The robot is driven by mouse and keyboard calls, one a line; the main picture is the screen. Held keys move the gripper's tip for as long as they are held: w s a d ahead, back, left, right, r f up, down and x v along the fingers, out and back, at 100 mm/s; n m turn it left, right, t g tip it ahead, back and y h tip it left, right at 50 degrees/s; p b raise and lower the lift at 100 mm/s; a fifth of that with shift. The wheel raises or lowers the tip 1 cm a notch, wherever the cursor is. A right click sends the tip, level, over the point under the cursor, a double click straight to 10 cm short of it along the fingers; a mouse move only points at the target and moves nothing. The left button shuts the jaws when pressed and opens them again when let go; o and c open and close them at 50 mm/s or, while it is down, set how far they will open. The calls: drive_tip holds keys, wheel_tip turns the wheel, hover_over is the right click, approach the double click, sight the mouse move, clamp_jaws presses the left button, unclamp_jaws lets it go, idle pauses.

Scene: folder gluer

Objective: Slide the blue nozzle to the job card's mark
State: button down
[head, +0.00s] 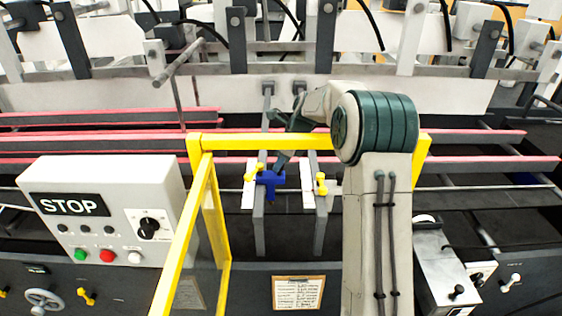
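The blue nozzle (269,182) sits on the left of two dark bars that run front to back over the machine bed. Yellow knobs (250,177) are beside it and above it. A white strip (247,196) lies along the left side of this bar. The job card (298,293) is on the dark front panel below; its writing is too small to read. My gripper (279,166) points down just above and behind the blue nozzle, close to it. Its fingertips are small and dark, so I cannot tell whether they are open or touch the nozzle.
A yellow guard frame (300,138) spans the space in front of and around my arm. The second bar (320,228) with yellow knobs (321,184) stands to the right. A STOP control box (105,225) is at left. Red belts (90,161) cross behind.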

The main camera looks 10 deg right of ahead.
drive_tip(key=shift+s+a, duration=0.1)
drive_tip(key=shift+s, duration=0.3)
drive_tip(key=shift+s+a+b, duration=0.1)
drive_tip(key=shift+s+b, duration=0.25)
drive_tip(key=shift+s, duration=0.25)
drive_tip(key=c, duration=1.1)
unclamp_jaws()
drive_tip(key=b+v, duration=0.2)
drive_tip(key=v, duration=1.2)
